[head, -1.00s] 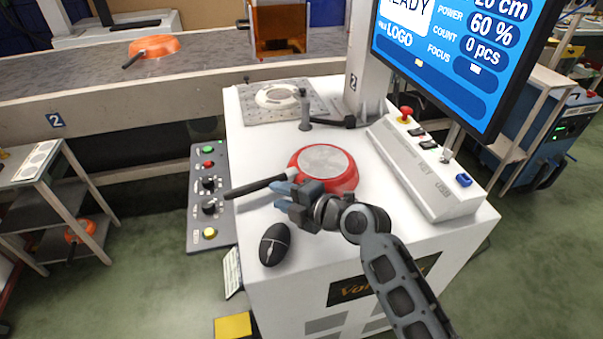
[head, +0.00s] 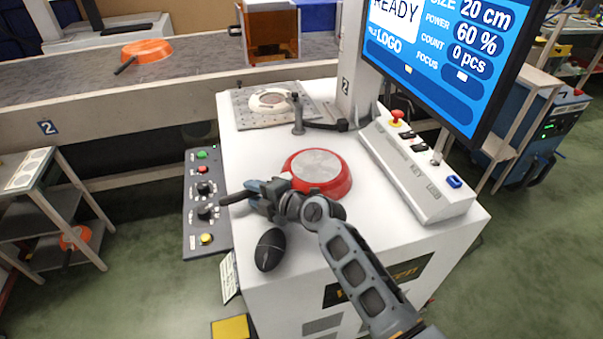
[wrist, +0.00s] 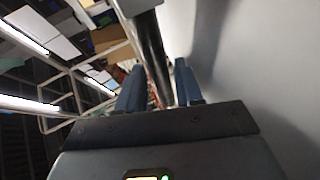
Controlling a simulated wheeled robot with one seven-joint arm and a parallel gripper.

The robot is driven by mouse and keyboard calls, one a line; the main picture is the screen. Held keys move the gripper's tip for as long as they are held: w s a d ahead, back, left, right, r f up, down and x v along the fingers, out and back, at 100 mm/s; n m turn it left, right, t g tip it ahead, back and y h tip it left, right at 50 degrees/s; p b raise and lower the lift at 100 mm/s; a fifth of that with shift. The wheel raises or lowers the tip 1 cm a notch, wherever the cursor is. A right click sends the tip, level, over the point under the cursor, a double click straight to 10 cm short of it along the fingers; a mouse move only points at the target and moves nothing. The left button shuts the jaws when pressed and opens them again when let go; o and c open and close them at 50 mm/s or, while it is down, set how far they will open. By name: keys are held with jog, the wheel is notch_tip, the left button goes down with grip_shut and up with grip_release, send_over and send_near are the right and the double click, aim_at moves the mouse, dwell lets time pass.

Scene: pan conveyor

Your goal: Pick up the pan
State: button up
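The red pan (head: 318,172) lies bottom-up on the white machine top, its grey base facing up. Its black handle (head: 233,198) points left over the machine's edge. My gripper (head: 258,190) is at the handle, left of the pan body, and hides the handle's middle part. In the wrist view the dark handle (wrist: 153,55) runs between the two blue fingers of my gripper (wrist: 160,85). The fingers stand apart, one on each side of the handle, and look open. Whether either one touches it is hard to tell.
A black mouse-like object (head: 270,250) lies just in front of my gripper. A key panel (head: 420,170) and monitor (head: 440,60) stand right, a fixture plate (head: 290,108) behind. An orange pan (head: 147,51) lies on the conveyor (head: 70,78). A button panel (head: 203,215) is left.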

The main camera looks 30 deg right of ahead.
jog(key=shift+c, duration=0.4)
grip_shut()
jog(key=shift+r, duration=0.1)
